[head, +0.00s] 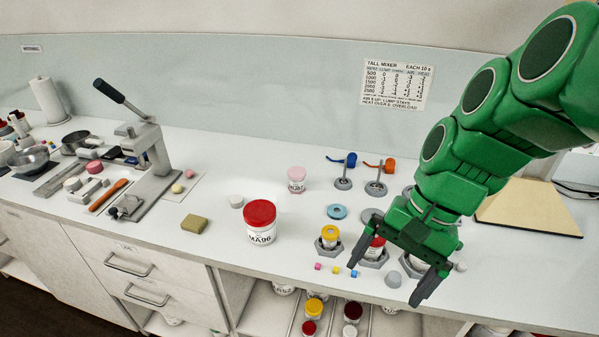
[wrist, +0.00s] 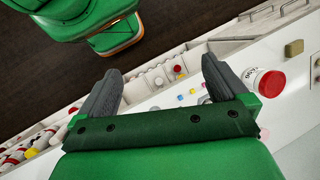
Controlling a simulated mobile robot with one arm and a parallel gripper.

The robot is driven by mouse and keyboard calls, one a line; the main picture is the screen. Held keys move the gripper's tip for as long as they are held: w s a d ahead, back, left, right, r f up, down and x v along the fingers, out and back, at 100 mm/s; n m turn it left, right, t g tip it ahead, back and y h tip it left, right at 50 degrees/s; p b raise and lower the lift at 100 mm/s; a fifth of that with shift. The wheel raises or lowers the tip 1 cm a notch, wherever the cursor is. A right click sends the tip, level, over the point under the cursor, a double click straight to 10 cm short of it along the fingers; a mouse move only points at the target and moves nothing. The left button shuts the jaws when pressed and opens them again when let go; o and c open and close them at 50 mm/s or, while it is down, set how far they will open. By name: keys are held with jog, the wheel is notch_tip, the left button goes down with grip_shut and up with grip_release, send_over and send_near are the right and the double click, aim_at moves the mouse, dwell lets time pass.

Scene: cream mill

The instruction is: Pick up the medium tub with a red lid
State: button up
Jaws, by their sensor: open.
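A white tub with a red lid, marked MA96 (head: 260,224), stands upright on the counter near its front edge. It also shows at the right of the wrist view (wrist: 262,81). A smaller red-lidded tub (head: 377,244) stands in a hexagonal holder, partly hidden behind my gripper. My gripper (head: 388,279) is open, with its two dark fingers spread over the counter's front edge, to the right of the MA96 tub and apart from it. In the wrist view, nothing shows held between the fingers (wrist: 160,66).
A yellow-lidded tub (head: 329,237) in a holder and small coloured cubes (head: 336,269) lie between the MA96 tub and my gripper. A pink-lidded tub (head: 297,180) stands behind. A yellowish block (head: 194,225) and lever press (head: 145,150) are left. Open shelves below hold more tubs.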

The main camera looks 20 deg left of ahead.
jog(key=w+a+f+m+g+y, duration=0.15)
jog(key=w+a+m+y, duration=0.85)
jog(key=w+a, duration=1.4)
jog(key=h, duration=0.1)
send_near(260, 220)
jog(key=shift+m+g, duration=0.3)
jog(key=shift+g, duration=0.15)
jog(key=w+a+f, duration=0.2)
jog(key=f, duration=0.1)
jog(key=w+a+f, duration=0.1)
jog(key=shift+a+f, duration=0.2)
jog(key=shift+f, duration=0.1)
jog(key=shift+x, duration=3.9)
jog(key=shift+w, duration=0.1)
jog(key=c, duration=0.9)
